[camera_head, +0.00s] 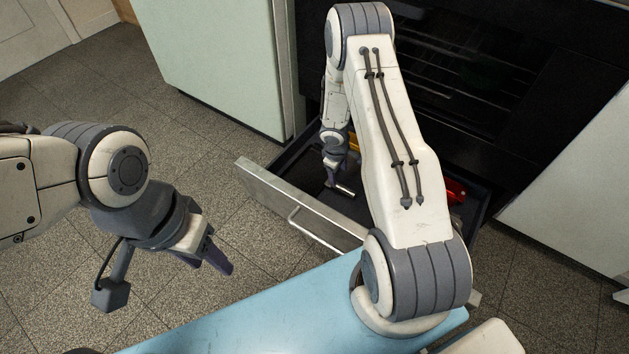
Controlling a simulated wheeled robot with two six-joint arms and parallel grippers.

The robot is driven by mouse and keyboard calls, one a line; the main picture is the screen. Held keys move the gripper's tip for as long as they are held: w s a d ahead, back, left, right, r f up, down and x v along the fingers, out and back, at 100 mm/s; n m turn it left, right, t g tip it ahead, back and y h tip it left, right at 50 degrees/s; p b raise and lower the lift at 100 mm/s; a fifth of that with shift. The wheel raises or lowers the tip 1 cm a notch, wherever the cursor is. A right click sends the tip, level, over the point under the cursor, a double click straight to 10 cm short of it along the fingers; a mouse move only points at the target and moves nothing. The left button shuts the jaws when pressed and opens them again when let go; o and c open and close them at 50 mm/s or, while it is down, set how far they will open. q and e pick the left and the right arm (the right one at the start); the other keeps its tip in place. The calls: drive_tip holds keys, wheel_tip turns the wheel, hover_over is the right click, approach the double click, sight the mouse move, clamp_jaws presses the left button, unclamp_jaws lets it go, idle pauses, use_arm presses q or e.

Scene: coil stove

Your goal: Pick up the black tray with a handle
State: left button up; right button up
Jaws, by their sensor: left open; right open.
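An open drawer (268,188) with a pale metal front and a dark interior extends below the stove. I cannot clearly make out a black tray with a handle; my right arm covers much of the drawer. A short, light, bar-like piece (345,191) shows inside, close to my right gripper; I cannot tell what it belongs to. My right gripper (336,178) is open, pointing down into the drawer near its front left part. Whether it touches anything is unclear. My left gripper (218,258) is open and empty, out over the floor left of the drawer.
A yellow item (354,142) and a red item (455,191) show in the drawer, partly hidden by my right arm. A bar handle (318,229) runs along the drawer front. Pale green cabinet (215,65) stands left of the dark oven (470,75). Tiled floor at left is clear.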

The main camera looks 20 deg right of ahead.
sight(338, 185)
drive_tip(key=shift+b+x, duration=0.3)
drive_tip(key=shift+x, duration=0.8)
drive_tip(key=b+x, duration=0.2)
drive_tip(key=x, duration=0.1)
drive_tip(key=b+x, duration=0.1)
drive_tip(key=x, duration=0.1)
drive_tip(key=shift+s+a, duration=0.2)
drive_tip(key=shift+a, duration=0.05)
clamp_jaws()
